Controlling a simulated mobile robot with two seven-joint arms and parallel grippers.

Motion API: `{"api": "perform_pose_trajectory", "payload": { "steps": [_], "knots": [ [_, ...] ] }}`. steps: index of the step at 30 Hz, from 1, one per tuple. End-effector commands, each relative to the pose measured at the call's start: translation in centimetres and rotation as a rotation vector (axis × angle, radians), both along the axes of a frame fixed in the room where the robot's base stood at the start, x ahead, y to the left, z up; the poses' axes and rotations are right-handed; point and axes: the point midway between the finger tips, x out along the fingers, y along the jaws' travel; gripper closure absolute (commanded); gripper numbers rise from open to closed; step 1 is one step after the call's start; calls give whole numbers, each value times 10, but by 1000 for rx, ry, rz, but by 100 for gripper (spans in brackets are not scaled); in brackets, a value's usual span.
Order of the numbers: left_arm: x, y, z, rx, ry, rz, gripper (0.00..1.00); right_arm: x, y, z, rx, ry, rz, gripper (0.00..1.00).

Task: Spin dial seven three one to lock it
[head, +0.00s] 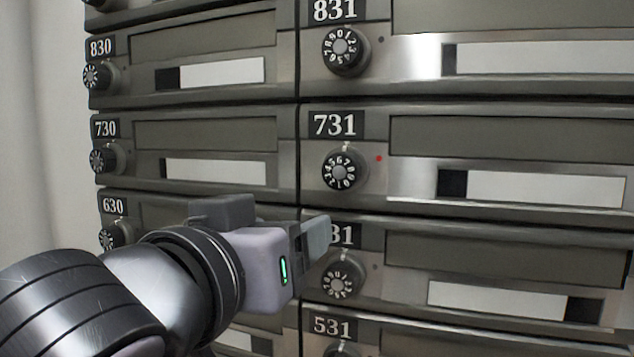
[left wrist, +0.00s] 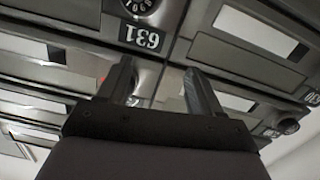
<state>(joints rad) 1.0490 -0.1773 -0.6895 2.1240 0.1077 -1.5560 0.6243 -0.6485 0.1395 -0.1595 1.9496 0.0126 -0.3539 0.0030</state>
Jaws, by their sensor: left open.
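The 731 dial (head: 343,170) is a round black knob with white numerals, below the 731 plate (head: 335,125). A small red light (head: 379,158) glows right of it. My left gripper (head: 314,238) is open and empty, below and slightly left of that dial, covering part of the 631 plate (head: 342,235). The left wrist view is upside down and shows its two fingers (left wrist: 165,85) apart. A dial (left wrist: 133,98), seemingly 731, is partly hidden behind one finger there. My right gripper is not in view.
Mailbox doors with similar dials surround it: the 831 dial (head: 342,50) above, the 631 dial (head: 337,277) below, and the 730 dial (head: 108,160) to the left. White label strips (head: 545,188) mark the doors. A pale wall (head: 45,130) stands at the left.

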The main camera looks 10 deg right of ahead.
Motion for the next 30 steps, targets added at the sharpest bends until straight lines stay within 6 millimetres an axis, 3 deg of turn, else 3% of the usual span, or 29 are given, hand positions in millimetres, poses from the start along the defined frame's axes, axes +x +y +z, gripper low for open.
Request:
{"api": "perform_pose_trajectory", "payload": {
  "steps": [1,6,12,30],
  "knots": [
    [-14,-6,15,11,-36,-6,35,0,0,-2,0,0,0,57],
    [-49,-17,42,45,-102,-5,35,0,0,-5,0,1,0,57],
    [-64,-21,53,62,-132,3,35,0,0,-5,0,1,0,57],
    [-8,-59,53,62,-134,3,35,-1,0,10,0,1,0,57]
  ]
}}
